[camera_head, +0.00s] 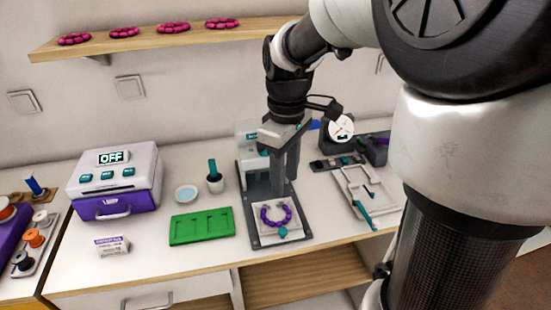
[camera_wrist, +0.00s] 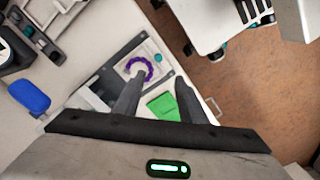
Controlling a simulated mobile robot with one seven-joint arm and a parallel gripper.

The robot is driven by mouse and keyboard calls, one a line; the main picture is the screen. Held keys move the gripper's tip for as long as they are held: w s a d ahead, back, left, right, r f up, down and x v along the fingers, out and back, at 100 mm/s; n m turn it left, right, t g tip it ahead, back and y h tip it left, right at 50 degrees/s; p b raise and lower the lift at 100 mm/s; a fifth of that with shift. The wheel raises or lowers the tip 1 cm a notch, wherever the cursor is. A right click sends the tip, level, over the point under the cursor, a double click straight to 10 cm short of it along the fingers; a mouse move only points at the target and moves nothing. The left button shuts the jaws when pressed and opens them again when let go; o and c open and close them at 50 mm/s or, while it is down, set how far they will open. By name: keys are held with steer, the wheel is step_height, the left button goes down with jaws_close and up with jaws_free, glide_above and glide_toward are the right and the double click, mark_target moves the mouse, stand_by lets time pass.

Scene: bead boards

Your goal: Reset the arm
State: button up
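My gripper (camera_head: 285,182) hangs pointing down above the dark board of a small stand near the middle of the worktop. In the wrist view my gripper (camera_wrist: 160,98) has its two dark fingers spread apart with nothing between them. A purple bead ring with a teal bead (camera_head: 275,218) lies on a pale square on the dark board (camera_head: 263,240), in front of the gripper. The bead ring also shows in the wrist view (camera_wrist: 147,72), beyond the fingers. My gripper hides part of the stand behind it.
A green tray (camera_head: 202,227) lies left of the stand. A dial gauge (camera_head: 341,129) and a white tool frame (camera_head: 366,192) are right. A shelf (camera_head: 150,40) holds pink rings.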

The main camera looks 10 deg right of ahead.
steer(key=shift+r, duration=0.1)
steer(key=s+r+m+t, duration=0.3)
steer(key=s+m, duration=0.2)
steer(key=s, duration=0.2)
steer(key=s+r+m+t, duration=0.3)
steer(key=s+r+m, duration=0.1)
steer(key=s, duration=0.3)
step_height(320, 180, up, 14)
steer(key=p, duration=1.4)
steer(key=shift+w, duration=0.25)
steer(key=shift+f, duration=0.1)
